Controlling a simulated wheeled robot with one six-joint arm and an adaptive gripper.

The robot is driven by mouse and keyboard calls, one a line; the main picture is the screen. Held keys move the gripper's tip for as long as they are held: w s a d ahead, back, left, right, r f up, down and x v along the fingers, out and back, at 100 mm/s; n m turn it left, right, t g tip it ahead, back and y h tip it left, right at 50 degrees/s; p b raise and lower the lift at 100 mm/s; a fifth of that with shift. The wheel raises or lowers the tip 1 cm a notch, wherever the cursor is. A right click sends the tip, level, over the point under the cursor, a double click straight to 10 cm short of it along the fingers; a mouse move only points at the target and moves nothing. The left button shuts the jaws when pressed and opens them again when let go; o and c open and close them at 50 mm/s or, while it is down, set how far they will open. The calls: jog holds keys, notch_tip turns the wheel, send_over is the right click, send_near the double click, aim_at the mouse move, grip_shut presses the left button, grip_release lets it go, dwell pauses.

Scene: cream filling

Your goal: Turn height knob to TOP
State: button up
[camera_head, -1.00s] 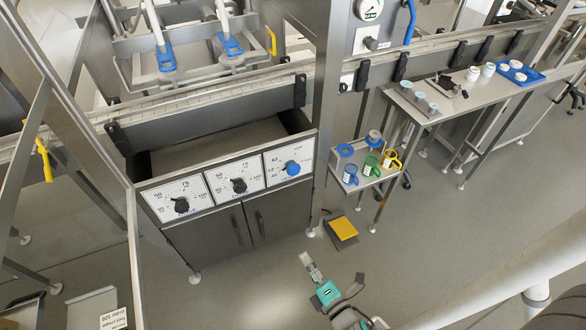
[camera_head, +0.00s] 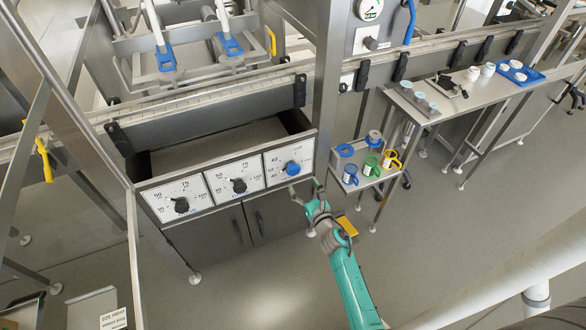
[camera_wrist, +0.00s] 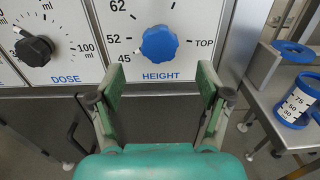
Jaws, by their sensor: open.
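The blue height knob (camera_head: 292,168) is on the right-hand white dial panel of the machine front. In the wrist view the blue knob (camera_wrist: 159,43) sits above the word HEIGHT, with marks 45, 52 and 62 on its left and TOP on its right. A pale mark at its left edge points toward the lower left numbers, near 45. My gripper (camera_head: 304,187) is open and empty, just below and in front of that panel. In the wrist view my gripper (camera_wrist: 160,80) has its fingers spread apart below the knob, not touching it.
Two black knobs (camera_head: 239,186) sit on panels to the left; the nearer one (camera_wrist: 37,48) is labelled DOSE. A small shelf with blue, green and yellow cups (camera_head: 371,166) stands right of the machine. A metal post (camera_head: 328,100) stands beside the dial panel.

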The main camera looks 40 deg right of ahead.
aim_at(295, 171)
jog(key=x, duration=0.9)
jog(key=shift+w, duration=0.1)
jog(key=c, duration=1.2)
